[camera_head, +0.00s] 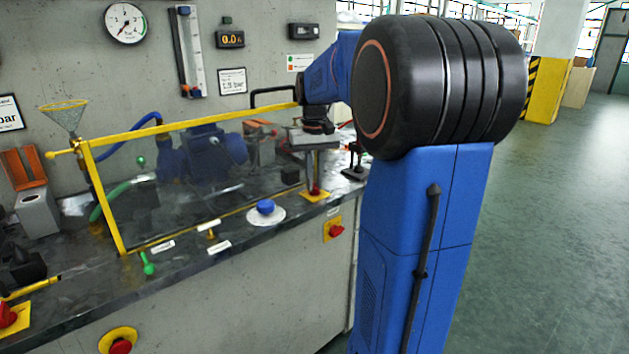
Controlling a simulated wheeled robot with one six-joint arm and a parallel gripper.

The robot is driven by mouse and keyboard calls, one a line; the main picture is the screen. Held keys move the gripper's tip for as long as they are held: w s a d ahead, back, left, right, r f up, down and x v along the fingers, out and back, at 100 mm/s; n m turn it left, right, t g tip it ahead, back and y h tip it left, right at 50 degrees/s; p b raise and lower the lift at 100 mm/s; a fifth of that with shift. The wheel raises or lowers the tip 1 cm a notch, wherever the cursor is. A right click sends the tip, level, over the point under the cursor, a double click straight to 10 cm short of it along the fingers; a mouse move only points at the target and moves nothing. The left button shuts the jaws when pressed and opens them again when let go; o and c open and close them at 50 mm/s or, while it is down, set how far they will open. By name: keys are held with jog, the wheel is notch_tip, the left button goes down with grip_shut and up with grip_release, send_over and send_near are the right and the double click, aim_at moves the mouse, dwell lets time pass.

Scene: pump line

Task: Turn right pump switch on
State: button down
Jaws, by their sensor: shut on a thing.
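My gripper (315,186) reaches down at the right end of the bench top, beside the guard panel. Its fingers are shut on a small red switch knob (315,191), which sits on a yellow plate (322,197) on the bench top. The fingers cover much of the knob, so I cannot tell its angle. Another red knob (336,231) on a yellow plate is on the bench's front face, below and to the right.
A clear guard panel with a yellow frame (104,200) stands along the bench, with a blue pump (210,150) behind it. A blue knob (265,207) and a green lever (148,265) are on the bench top. Open floor (560,230) lies to the right.

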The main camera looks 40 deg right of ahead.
aim_at(315, 185)
jog(key=m, duration=0.5)
dwell(0.6)
jog(key=c, duration=1.8)
grip_release()
jog(key=shift+o, duration=0.2)
notch_tip(315, 185, up, 18)
jog(key=shift+f, duration=0.25)
